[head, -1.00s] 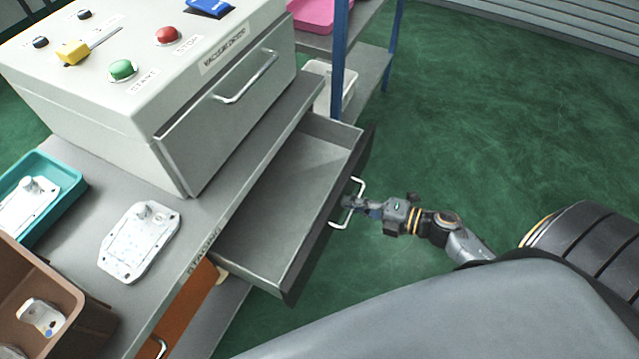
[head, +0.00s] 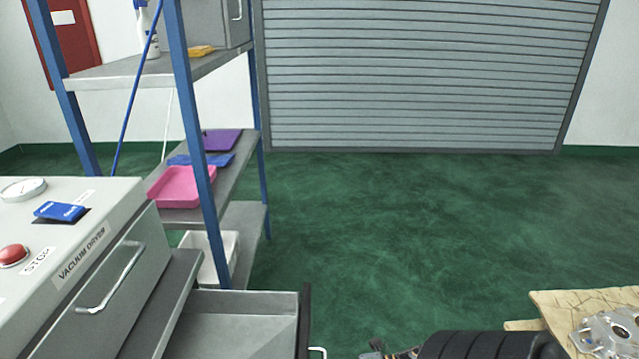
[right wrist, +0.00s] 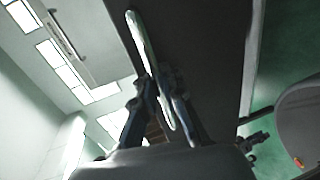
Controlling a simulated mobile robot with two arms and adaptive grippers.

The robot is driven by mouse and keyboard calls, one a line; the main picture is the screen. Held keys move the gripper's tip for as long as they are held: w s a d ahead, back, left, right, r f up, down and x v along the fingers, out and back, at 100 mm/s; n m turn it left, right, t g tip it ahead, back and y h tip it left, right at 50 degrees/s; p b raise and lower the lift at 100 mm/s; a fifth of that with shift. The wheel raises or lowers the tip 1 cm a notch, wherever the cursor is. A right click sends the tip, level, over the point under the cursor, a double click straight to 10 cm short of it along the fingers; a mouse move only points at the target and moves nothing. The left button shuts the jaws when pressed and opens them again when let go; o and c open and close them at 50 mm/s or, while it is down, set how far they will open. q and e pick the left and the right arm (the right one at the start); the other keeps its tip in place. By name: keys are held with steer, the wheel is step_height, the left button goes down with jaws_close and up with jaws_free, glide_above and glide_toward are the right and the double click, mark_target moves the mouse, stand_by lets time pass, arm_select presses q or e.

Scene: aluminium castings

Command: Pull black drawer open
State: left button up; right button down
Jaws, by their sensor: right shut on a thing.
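The drawer (head: 250,325) under the bench top is pulled out, at the bottom of the head view. Its inside is grey and empty where it shows, and its dark front panel (head: 305,315) is seen edge-on. A corner of its pale bar handle (head: 318,352) shows at the bottom edge. In the right wrist view the handle (right wrist: 138,35) runs down between the fingers of my right gripper (right wrist: 160,105), which is shut on it against the dark drawer front (right wrist: 195,50). In the head view only a bit of my right gripper shows. My left gripper is out of view.
A vacuum dryer (head: 120,225) stands on the bench at left. A blue-post shelf (head: 185,140) with pink, blue and purple trays stands behind the drawer. A wooden pallet (head: 560,305) with a casting (head: 610,330) is at lower right. Green floor (head: 400,230) is clear between.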

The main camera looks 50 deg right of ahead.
steer(key=c, duration=1.7)
jaws_free()
steer(key=shift+w+r, duration=0.1)
steer(key=shift+r, duration=0.05)
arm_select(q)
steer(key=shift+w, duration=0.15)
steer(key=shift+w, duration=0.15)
arm_select(e)
steer(key=v, duration=1.2)
